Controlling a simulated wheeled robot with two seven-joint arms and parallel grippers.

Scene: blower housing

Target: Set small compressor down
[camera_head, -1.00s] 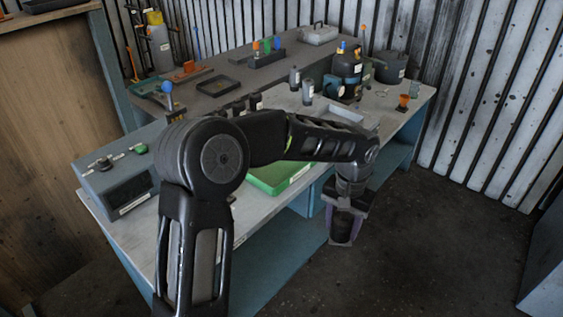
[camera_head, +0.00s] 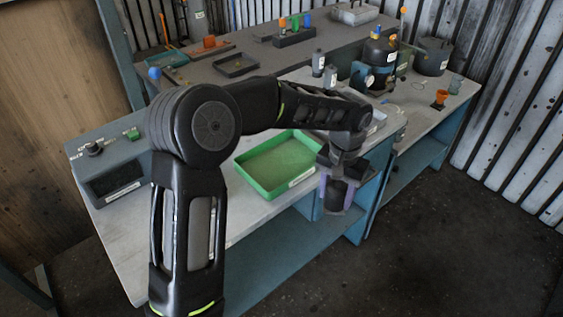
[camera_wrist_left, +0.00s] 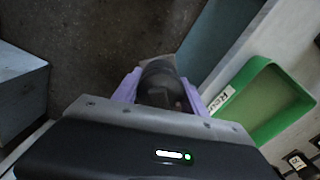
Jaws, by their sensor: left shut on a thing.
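My left gripper (camera_head: 338,192) points down just off the front edge of the workbench, right of the green tray. It is shut on the small compressor (camera_head: 339,196), a dark rounded body between the purple fingers. In the left wrist view the small compressor (camera_wrist_left: 160,86) shows between the two purple fingers, with the floor beyond it. The gripper hides part of it. My right gripper is in neither view.
A green tray (camera_head: 240,163) with a white label lies on the workbench (camera_head: 215,215), empty. It also shows in the wrist view (camera_wrist_left: 250,133). A control box (camera_head: 112,170) stands left.

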